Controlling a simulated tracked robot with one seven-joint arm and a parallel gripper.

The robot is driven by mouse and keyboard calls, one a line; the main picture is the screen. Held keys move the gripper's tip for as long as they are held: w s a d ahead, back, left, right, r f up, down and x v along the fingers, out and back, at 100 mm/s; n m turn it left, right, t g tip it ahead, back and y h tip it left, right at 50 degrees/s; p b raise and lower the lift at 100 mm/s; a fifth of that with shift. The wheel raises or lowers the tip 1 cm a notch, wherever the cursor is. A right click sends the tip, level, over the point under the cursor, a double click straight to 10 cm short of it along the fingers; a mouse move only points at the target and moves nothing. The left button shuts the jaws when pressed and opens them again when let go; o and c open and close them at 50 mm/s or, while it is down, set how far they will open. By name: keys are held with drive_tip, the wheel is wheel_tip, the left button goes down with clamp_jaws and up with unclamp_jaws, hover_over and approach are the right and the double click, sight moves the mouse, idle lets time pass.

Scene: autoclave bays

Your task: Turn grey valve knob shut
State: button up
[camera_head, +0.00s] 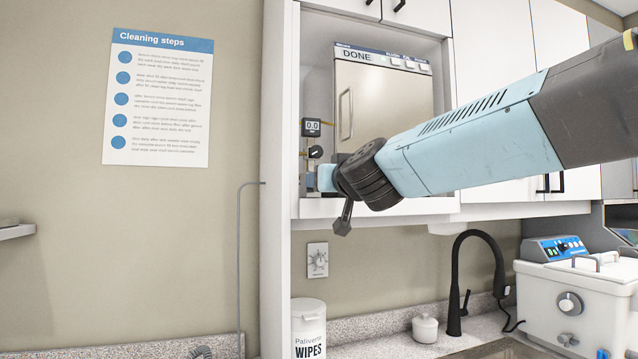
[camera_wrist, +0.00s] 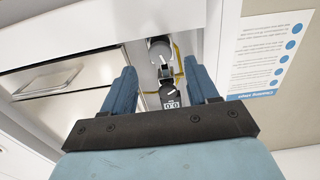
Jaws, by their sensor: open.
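In the wrist view, which is turned nearly upside down, a grey round knob (camera_wrist: 160,50) with a pale mark sits on the panel beyond my fingertips. A black knob (camera_wrist: 165,73) with a white pointer is beside it, and it also shows in the head view (camera_head: 316,152). My gripper (camera_wrist: 162,68) is open, with one blue finger on each side of this column of fittings and nothing held. In the head view my gripper (camera_head: 322,178) is at the left edge of the bay, below the black knob. There the grey knob is hidden or cannot be made out. Contact cannot be told.
A gauge (camera_head: 312,127) reading 0.0 is above the black knob. The autoclave (camera_head: 385,105), showing DONE, stands right of it. The cabinet's side panel (camera_head: 277,130) is close on the left. A wipes tub (camera_head: 308,328) and black tap (camera_head: 458,270) are below.

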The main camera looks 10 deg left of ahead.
drive_tip(key=shift+x, duration=2.55)
drive_tip(key=shift+c, duration=0.3)
drive_tip(key=shift+s, duration=0.1)
drive_tip(key=c, duration=1)
drive_tip(key=shift+o, duration=0.2)
drive_tip(key=shift+m, duration=1.8)
drive_tip(key=o, duration=1)
drive_tip(key=shift+d, duration=0.1)
drive_tip(key=v, duration=1.3)
drive_tip(key=shift+s+d+f, duration=0.15)
drive_tip(key=shift+s+d, duration=0.05)
